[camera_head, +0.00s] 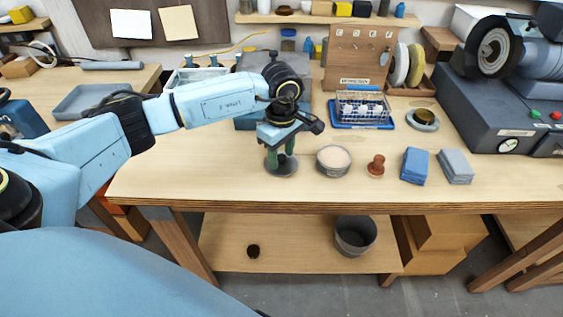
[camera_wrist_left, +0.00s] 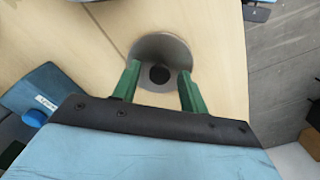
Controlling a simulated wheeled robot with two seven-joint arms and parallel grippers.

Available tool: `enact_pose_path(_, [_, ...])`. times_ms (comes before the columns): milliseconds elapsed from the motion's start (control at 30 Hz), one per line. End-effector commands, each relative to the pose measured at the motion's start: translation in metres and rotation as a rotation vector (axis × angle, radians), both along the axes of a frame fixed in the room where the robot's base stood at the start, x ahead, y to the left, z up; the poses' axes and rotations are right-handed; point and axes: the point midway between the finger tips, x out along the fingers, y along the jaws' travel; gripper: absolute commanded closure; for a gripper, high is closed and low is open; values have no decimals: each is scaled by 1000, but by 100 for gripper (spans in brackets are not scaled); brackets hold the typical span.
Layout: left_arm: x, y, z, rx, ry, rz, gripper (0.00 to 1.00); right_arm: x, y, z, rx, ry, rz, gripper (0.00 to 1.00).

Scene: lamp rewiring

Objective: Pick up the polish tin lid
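The polish tin lid (camera_head: 283,169) is a flat grey disc on the workbench, left of the open tin (camera_head: 333,161) of pale polish. In the left wrist view the lid (camera_wrist_left: 158,45) shows a dark round spot or knob at its middle. My left gripper (camera_head: 281,153) points down right over the lid, its green fingers apart and nothing held between them. In the wrist view the gripper (camera_wrist_left: 159,82) has the lid's dark middle between its fingertips. I cannot tell whether the fingers touch the lid. My right gripper is not in view.
A brown wooden knob (camera_head: 376,165), a blue block (camera_head: 414,165) and a grey block (camera_head: 455,166) stand right of the tin. A wire basket in a blue tray (camera_head: 361,124) is behind. The bench front edge (camera_head: 330,207) is close; bare bench lies to the left.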

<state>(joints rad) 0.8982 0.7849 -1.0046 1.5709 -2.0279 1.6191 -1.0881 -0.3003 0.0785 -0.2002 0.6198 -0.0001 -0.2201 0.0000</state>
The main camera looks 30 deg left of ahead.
Motion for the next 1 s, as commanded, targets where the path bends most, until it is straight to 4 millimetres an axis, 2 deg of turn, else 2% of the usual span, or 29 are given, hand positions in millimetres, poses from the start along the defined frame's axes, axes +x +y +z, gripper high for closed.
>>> enact_pose_path(67, [0,0,0,0,0,0,68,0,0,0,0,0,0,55])
enact_pose_path(300, [0,0,0,0,0,0,99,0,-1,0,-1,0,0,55])
enact_pose_path(533, [0,0,2,0,-1,0,100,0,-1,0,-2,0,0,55])
enact_pose_path(633, [1,0,9,0,-3,0,100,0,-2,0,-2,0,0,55])
enact_pose_path(1000, [1,0,79,-1,-4,-1,100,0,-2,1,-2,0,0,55])
